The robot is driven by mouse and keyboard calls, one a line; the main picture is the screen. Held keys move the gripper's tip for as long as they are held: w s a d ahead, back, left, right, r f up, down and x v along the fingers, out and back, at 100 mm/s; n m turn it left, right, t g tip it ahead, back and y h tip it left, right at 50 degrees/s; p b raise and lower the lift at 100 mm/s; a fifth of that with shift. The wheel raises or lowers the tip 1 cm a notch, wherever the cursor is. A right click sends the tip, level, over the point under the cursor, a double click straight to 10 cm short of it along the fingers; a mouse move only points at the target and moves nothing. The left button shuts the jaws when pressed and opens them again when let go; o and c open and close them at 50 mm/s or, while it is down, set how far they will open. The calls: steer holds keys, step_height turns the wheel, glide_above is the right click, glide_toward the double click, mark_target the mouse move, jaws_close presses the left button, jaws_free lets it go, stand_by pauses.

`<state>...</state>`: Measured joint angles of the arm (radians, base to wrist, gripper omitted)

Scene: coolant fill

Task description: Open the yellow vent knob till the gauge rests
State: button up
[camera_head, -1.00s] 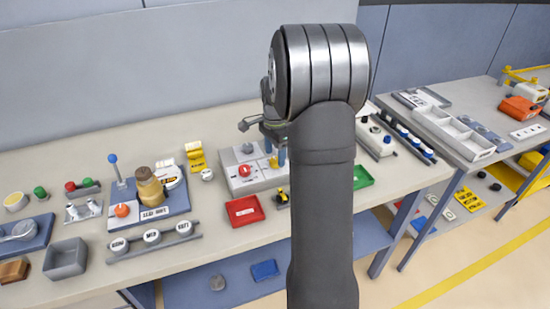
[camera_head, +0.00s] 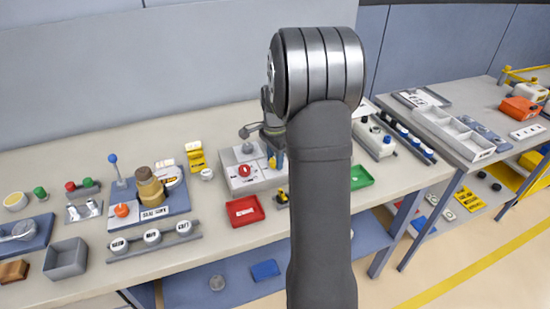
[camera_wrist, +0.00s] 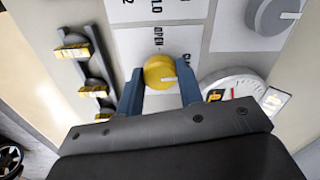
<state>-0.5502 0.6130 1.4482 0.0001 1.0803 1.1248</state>
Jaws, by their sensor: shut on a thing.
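The yellow vent knob (camera_wrist: 159,72) sits on a white label in the wrist view. A pale pointer mark on its face runs toward the right, and the printed word OPEN is above it. My gripper (camera_wrist: 160,80) is shut on the knob, with one blue finger on each side. A round white-rimmed gauge (camera_wrist: 234,82) is right of the knob, partly covered by my gripper; I cannot read its needle. In the head view my gripper (camera_head: 275,157) is at the right side of the grey panel (camera_head: 243,184), and my arm hides part of that area.
A large grey knob (camera_wrist: 272,14) is at the upper right in the wrist view, and several yellow-faced clips (camera_wrist: 75,52) are at the left. In the head view a red knob (camera_head: 244,170) is left of my gripper, and a red tray (camera_head: 244,211) lies in front of the panel.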

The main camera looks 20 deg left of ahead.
steer(key=shift+n, duration=0.3)
steer(key=n, duration=0.7)
steer(key=shift+n, duration=0.3)
steer(key=n, duration=0.4)
steer(key=shift+d, duration=0.1)
steer(key=shift+n, duration=2)
steer(key=o, duration=1)
steer(key=shift+r, duration=0.15)
